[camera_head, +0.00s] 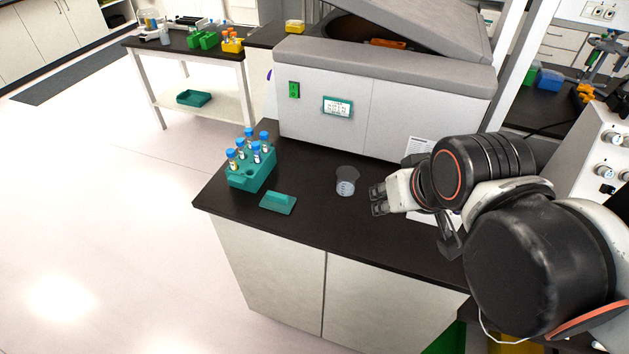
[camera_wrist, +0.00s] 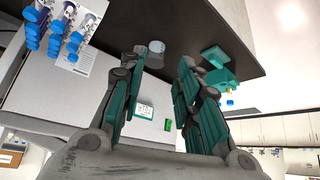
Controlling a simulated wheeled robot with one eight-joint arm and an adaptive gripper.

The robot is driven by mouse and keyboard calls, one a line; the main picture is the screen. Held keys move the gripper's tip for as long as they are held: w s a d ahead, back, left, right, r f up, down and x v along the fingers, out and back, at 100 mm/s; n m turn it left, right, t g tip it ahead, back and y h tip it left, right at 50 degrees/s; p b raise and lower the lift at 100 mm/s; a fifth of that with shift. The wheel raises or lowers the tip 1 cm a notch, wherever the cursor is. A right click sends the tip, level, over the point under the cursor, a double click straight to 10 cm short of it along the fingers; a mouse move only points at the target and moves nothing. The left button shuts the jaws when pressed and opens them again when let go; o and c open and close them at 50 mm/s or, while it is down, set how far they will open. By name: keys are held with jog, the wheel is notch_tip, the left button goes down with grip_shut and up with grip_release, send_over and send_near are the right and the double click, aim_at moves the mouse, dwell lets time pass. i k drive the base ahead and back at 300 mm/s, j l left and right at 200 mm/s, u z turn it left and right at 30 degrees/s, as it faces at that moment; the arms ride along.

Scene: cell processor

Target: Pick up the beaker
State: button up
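The beaker (camera_head: 346,181) is a small clear cup with white markings, upright on the dark bench top in front of the large grey machine. My gripper (camera_head: 378,199) is just to the right of the beaker, low over the bench and apart from it. In the wrist view, my gripper (camera_wrist: 162,60) has its two fingers spread and nothing between the pads. The beaker (camera_wrist: 156,47) shows there just beyond the gap between the fingertips, with its base partly hard to make out.
A teal rack (camera_head: 250,172) of blue-capped tubes and a small teal block (camera_head: 278,203) stand left of the beaker. The grey machine (camera_head: 390,109) with its raised lid bounds the back. The bench front is clear.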

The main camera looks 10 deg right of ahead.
aim_at(347, 176)
jog(key=k+l+z, duration=0.25)
jog(key=z, duration=0.15)
jog(key=k+l+z, duration=0.4)
